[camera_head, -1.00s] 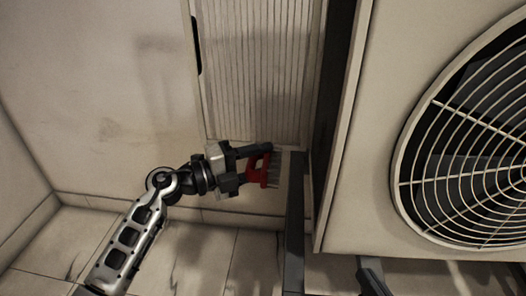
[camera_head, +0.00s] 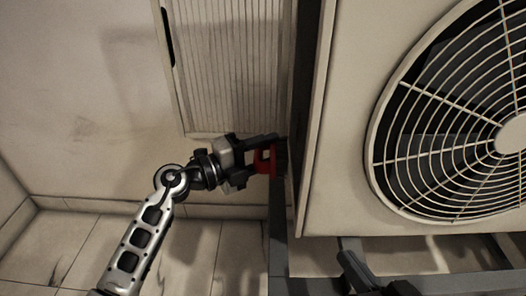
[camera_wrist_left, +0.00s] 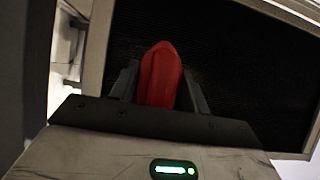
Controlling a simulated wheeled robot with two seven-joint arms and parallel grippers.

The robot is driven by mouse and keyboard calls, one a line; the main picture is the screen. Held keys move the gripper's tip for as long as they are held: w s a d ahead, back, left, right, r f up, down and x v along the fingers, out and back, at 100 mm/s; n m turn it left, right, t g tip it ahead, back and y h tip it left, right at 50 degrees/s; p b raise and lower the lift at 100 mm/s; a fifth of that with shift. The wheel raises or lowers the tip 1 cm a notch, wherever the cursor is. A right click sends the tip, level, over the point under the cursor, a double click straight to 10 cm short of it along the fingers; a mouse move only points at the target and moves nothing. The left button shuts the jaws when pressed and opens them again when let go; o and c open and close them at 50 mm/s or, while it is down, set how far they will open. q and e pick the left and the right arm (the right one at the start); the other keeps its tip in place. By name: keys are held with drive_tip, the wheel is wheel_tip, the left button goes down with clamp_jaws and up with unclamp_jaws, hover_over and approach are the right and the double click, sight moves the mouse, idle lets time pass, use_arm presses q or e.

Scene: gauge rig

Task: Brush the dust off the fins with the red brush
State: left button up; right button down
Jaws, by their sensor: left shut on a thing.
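My left gripper (camera_head: 262,160) is shut on the red brush (camera_head: 266,160), whose bristle end points right at the big fan unit's dark side (camera_head: 302,75). The bristles are in shade there, and I cannot tell whether they touch. In the left wrist view the red brush (camera_wrist_left: 161,75) stands between the two fingers, in front of a dark, finely lined panel, the fins (camera_wrist_left: 225,75). The bristles are hidden in that view, and I cannot make out dust. A dark part at the bottom edge of the head view looks like my right gripper (camera_head: 372,277); its jaws are unclear.
The fan unit (camera_head: 335,120) with its round grille (camera_head: 450,130) fills the right side. Grey support rails (camera_head: 278,235) run below it. A pale ribbed panel (camera_head: 230,65) is on the wall behind. The tiled floor (camera_head: 75,245) at lower left is clear.

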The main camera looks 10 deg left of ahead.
use_arm(q)
drive_tip(key=shift+w+d+p, duration=0.2)
drive_tip(key=shift+d+p, duration=0.3)
drive_tip(key=shift+d, duration=0.4)
idle(0.3)
drive_tip(key=shift+r, duration=0.1)
wheel_tip(320, 180, up, 4)
drive_tip(key=p, duration=0.5)
drive_tip(key=shift+a, duration=0.1)
drive_tip(key=r+p, duration=0.3)
drive_tip(key=p, duration=0.1)
drive_tip(key=r+p, duration=0.4)
drive_tip(key=p, duration=0.1)
drive_tip(key=shift+d+r, duration=0.2)
drive_tip(key=shift+r, duration=0.05)
drive_tip(key=shift+p, duration=0.4)
drive_tip(key=shift+a+f+b, duration=0.2)
drive_tip(key=shift+f+b, duration=1.25)
drive_tip(key=shift+f, duration=0.7)
drive_tip(key=shift+d+f+b, duration=0.15)
drive_tip(key=shift+f+b, duration=2.55)
drive_tip(key=shift+f, duration=1.05)
drive_tip(key=shift+w+r, duration=0.1)
drive_tip(key=shift+w, duration=0.15)
drive_tip(key=r+p, duration=0.4)
drive_tip(key=shift+a+p, duration=0.2)
drive_tip(key=shift+p, duration=0.1)
